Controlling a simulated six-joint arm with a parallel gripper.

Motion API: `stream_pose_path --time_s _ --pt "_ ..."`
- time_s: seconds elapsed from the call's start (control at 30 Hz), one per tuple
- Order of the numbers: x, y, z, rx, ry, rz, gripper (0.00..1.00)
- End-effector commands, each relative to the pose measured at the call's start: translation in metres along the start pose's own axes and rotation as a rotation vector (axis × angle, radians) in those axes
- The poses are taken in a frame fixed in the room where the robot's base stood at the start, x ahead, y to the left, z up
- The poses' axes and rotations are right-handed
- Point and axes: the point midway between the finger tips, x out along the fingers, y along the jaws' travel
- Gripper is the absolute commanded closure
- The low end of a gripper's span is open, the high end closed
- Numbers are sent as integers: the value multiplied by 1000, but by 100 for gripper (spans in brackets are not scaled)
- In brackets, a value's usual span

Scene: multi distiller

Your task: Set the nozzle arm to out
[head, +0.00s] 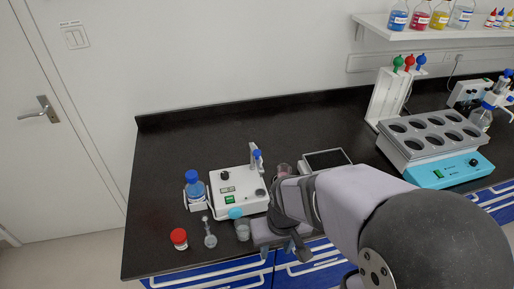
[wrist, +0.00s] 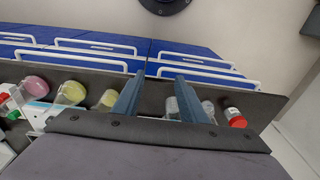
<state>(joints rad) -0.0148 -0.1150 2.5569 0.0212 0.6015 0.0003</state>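The white distiller unit (head: 238,190) stands on the black counter, with a dark knob and a green display on its top. A grey upright post with a blue tip (head: 256,157), which looks like the nozzle arm, rises at its back right; its exact swing position is too small to tell. My gripper (head: 282,247) is in front and to the right of the unit, low over the counter's front edge, apart from the post. In the wrist view my gripper (wrist: 158,98) has its two blue-grey fingers spread with nothing held between them. The post is not clearly visible there.
A blue-capped bottle (head: 194,187), a red-capped jar (head: 179,238) and a blue-lidded beaker (head: 241,228) stand around the unit's left and front. A flat scale (head: 326,160) is to the right, then a pipette stand (head: 388,95) and a heating block (head: 432,140). The counter behind is clear.

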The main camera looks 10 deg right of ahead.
Motion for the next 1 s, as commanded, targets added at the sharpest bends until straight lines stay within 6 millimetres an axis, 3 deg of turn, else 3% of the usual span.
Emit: stream_pose_path --time_s 0.27,0.5,0.7,0.87,1.0 --pt "15 -23 -99 11 377 -42 62" --pt "-8 -36 -184 47 765 -54 62" --pt "-40 -38 -227 77 1034 -43 62" --pt "-68 -36 -248 101 1232 -22 62" --pt "-62 -21 -254 135 1363 52 62"
